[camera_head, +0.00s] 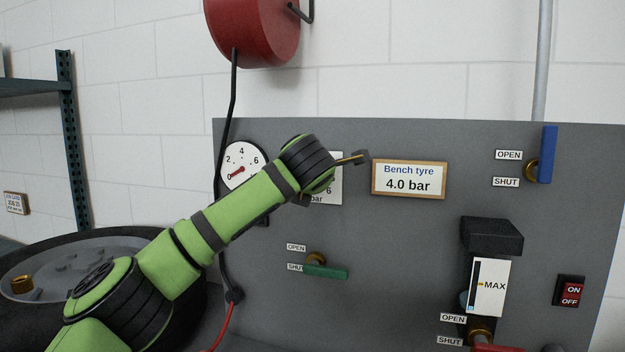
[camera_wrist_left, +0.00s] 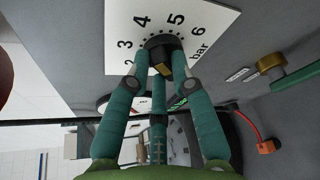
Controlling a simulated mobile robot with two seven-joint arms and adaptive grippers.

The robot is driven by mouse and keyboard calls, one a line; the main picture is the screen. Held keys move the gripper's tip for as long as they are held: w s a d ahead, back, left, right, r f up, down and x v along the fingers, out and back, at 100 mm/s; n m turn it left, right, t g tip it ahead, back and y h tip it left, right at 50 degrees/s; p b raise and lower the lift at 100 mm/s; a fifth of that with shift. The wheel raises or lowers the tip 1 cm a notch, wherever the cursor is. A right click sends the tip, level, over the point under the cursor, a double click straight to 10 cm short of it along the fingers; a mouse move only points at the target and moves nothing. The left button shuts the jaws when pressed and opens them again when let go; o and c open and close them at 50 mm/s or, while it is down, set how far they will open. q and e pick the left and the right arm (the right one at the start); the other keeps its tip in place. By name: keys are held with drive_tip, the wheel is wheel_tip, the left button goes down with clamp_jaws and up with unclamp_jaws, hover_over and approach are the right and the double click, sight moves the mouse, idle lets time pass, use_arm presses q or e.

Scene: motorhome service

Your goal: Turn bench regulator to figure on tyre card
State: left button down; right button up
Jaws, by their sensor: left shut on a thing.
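The bench regulator is a black knob (camera_wrist_left: 158,43) on a white scale plate (camera_wrist_left: 112,20) marked from 2 to 6 bar in the left wrist view. My left gripper (camera_wrist_left: 166,68) is shut on the knob, its teal fingers around it. The knob's pointer setting is unclear. In the head view my arm hides the knob and most of the scale plate (camera_head: 333,190). The tyre card (camera_head: 409,180), headed "Bench tyre", reads 4.0 bar. A round gauge (camera_head: 243,160) has its red needle close to 0. My right gripper is not in view.
A green-handled valve (camera_head: 325,271) sits below, its handle near level beside SHUT. A blue valve handle (camera_head: 549,153) stands upright at right. A tyre (camera_head: 190,316) lies at lower left. A red reel (camera_head: 253,30) with a black hose hangs above. An ON/OFF switch (camera_head: 570,291) is at right.

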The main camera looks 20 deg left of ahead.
use_arm(q)
drive_tip(key=shift+f, duration=0.45)
drive_tip(key=c, duration=1.1)
unclamp_jaws()
drive_tip(key=shift+a, duration=0.1)
drive_tip(key=shift+o, duration=0.2)
drive_tip(key=shift+r, duration=0.15)
drive_tip(key=shift+w, duration=0.1)
drive_tip(key=v, duration=1.2)
